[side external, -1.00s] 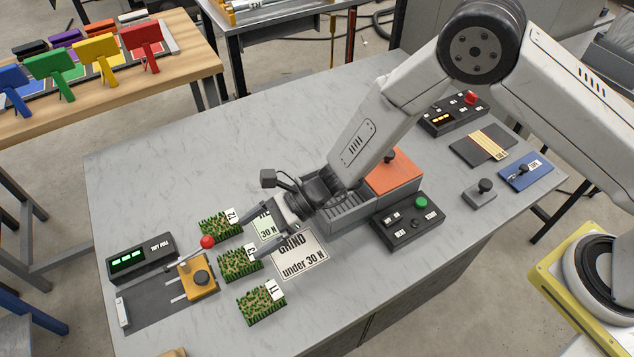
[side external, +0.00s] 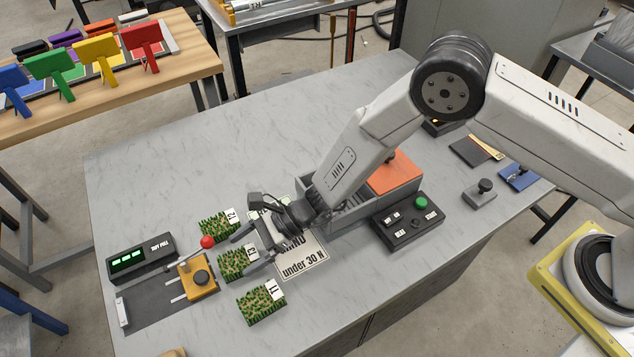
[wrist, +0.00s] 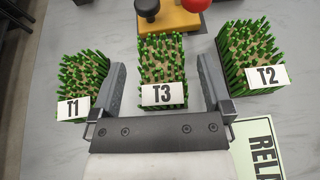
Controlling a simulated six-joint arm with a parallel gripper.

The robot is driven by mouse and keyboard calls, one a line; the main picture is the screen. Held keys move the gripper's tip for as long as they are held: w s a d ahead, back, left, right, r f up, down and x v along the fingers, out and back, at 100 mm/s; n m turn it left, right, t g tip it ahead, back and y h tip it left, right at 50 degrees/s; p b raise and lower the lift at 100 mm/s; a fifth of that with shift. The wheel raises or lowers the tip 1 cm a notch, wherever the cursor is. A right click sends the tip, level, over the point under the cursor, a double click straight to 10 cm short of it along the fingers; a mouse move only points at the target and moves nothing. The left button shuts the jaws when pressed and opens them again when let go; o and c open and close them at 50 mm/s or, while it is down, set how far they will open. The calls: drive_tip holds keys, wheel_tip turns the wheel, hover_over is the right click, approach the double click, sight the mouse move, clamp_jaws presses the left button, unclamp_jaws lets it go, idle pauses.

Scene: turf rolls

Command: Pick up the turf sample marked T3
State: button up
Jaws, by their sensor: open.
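The turf sample marked T3 (side external: 233,264) is a green grassy block with a white label. It lies on the grey table between sample T2 (side external: 219,225) and sample T1 (side external: 262,304). My gripper (side external: 249,251) is open at T3, with its fingers low around the label end. In the wrist view, T3 (wrist: 163,72) stands between the two open fingers (wrist: 163,85), with a gap on each side. T1 (wrist: 82,82) is outside the left finger and T2 (wrist: 251,58) outside the right one. Whether the fingers touch the table cannot be told.
A yellow block with a black knob (side external: 201,279) and a red ball lever (side external: 208,242) stand just beyond T3. A black display box (side external: 141,258) is at far left. A black button box (side external: 408,222) is to the right.

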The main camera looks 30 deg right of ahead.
drive_tip(key=shift+x, duration=1)
drive_tip(key=c, duration=1.3)
drive_tip(key=shift+o, duration=0.2)
drive_tip(key=shift+r, duration=0.15)
drive_tip(key=shift+r, duration=0.6)
drive_tip(key=s+d, duration=0.2)
drive_tip(key=s, duration=0.1)
drive_tip(key=shift+d+f, duration=0.1)
drive_tip(key=shift+d, duration=0.15)
wheel_tip(320, 180, up, 14)
drive_tip(key=shift+f, duration=0.1)
